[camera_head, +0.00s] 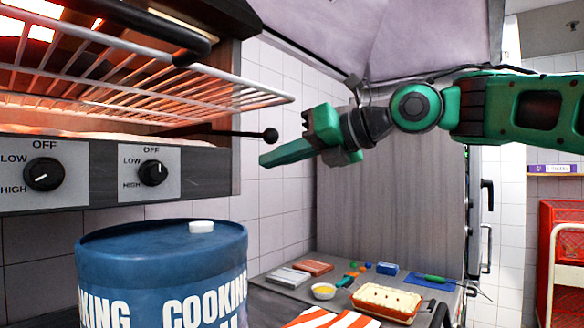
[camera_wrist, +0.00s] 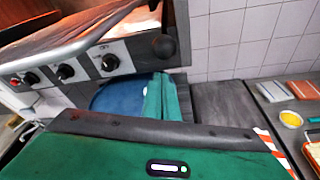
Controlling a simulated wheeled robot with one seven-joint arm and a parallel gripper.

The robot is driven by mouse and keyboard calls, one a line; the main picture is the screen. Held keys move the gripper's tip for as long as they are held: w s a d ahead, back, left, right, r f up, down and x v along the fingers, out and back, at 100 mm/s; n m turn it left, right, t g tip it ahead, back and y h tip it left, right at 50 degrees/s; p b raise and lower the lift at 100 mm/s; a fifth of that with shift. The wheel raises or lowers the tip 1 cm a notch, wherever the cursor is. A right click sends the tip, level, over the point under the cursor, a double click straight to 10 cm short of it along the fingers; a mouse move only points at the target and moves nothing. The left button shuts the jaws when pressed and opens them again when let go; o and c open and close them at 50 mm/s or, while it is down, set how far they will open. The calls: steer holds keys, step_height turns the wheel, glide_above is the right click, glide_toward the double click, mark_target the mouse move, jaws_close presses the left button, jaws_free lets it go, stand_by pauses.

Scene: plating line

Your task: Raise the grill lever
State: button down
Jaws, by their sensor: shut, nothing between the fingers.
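The grill lever (camera_head: 228,133) is a thin black rod with a black ball knob (camera_head: 270,135) at its end, sticking out to the right of the grill in the head view. The knob also shows in the wrist view (camera_wrist: 165,46), above the fingertips. My gripper (camera_head: 264,161) is shut and empty, its green fingers pointing left towards the grill. In the head view the fingertips appear just below the knob, with a small gap in the picture. The fingers show in the wrist view (camera_wrist: 162,82) below the knob. Their depth relative to the lever is hard to tell.
The grill's wire rack (camera_head: 150,85) juts out above the lever. A control panel with dials (camera_head: 152,173) is left of it. A blue cooking-oil drum (camera_head: 160,245) stands below. The counter (camera_head: 270,297) holds a pie dish (camera_head: 388,302), a small bowl (camera_head: 323,291) and other items.

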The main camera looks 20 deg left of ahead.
steer(key=shift+w+d+r, duration=0.15)
steer(key=shift+r, duration=0.4)
steer(key=shift+w+d+r, duration=0.15)
steer(key=shift+r, duration=0.4)
